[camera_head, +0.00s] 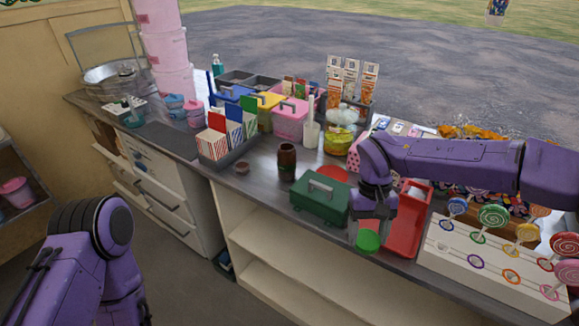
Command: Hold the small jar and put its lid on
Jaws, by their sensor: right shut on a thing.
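My right gripper (368,236) points down at the counter's front edge, beside the green box. It is shut on a small green round thing (368,241), with some pink showing above it between the fingers. I cannot tell whether this is the small jar or a lid. A brown jar (287,160) stands upright on the counter behind the green box. A small brown round piece (242,168), perhaps a lid, lies to its left. A flat red disc (333,174) lies behind the green box, partly hidden. My left arm shows at lower left; its gripper is out of view.
The green box (320,198) with a grey handle and a red tray (408,228) flank my right gripper. A white lollipop stand (480,262) is at right. Striped boxes in a grey holder (222,155) stand left. Bare counter (262,182) lies around the brown jar.

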